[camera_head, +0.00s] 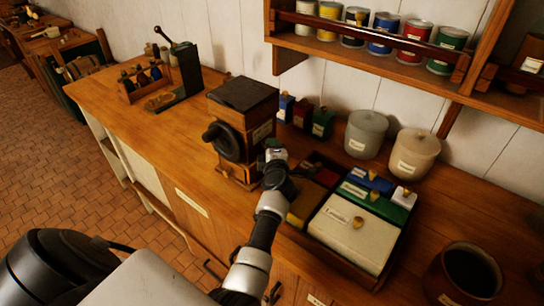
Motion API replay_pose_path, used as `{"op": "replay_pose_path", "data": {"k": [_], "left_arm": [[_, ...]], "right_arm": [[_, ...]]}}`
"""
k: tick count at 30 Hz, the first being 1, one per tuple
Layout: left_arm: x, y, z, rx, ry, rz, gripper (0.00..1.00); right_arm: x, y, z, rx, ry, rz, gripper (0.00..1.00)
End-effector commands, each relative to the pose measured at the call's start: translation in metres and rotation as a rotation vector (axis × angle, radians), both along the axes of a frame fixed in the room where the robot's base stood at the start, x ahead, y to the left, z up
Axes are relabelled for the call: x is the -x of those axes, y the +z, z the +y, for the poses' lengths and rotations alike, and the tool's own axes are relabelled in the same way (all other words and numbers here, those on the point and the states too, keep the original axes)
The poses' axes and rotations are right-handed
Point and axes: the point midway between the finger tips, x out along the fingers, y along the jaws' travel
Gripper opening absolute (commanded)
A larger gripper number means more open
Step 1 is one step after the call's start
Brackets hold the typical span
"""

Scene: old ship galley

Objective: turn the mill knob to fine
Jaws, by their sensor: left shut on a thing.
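The mill (240,97) is a wooden box with a dark top, standing on the counter. A dark round fitting (222,142) sticks out of its left face, and a small pale label (262,132) is on its right face. My left gripper (274,158) is against the right face, just below that label. It is shut on what seems to be the mill knob, which the gripper hides almost wholly. I cannot read the knob's setting. My right gripper is out of view.
A divided tray (340,262) with coloured lidded boxes lies close to the right of my gripper. A shelf (365,58) with tins hangs above. A bottle rack (140,84) stands left; the counter between is clear.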

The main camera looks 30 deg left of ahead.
Motion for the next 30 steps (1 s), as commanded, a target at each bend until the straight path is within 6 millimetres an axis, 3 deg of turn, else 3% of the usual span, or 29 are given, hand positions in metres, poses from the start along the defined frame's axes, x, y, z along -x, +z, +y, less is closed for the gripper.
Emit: {"op": "replay_pose_path", "data": {"k": [6, 23, 24, 28, 30], "left_arm": [[0.001, -0.004, 0.000, 0.005, 0.002, -0.072, 0.11], [0.001, -0.002, 0.000, 0.010, 0.002, -0.100, 0.11], [0.001, -0.002, 0.000, 0.010, 0.002, -0.100, 0.39], [0.001, -0.002, 0.000, 0.010, 0.002, -0.100, 0.59], [0.000, -0.002, 0.000, 0.010, 0.002, -0.099, 0.60]], "right_arm": [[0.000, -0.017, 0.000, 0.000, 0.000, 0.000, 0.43], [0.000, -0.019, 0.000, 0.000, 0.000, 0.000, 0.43], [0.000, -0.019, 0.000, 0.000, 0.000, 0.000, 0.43], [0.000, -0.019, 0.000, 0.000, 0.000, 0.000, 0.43], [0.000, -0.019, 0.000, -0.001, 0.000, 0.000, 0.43]]}}
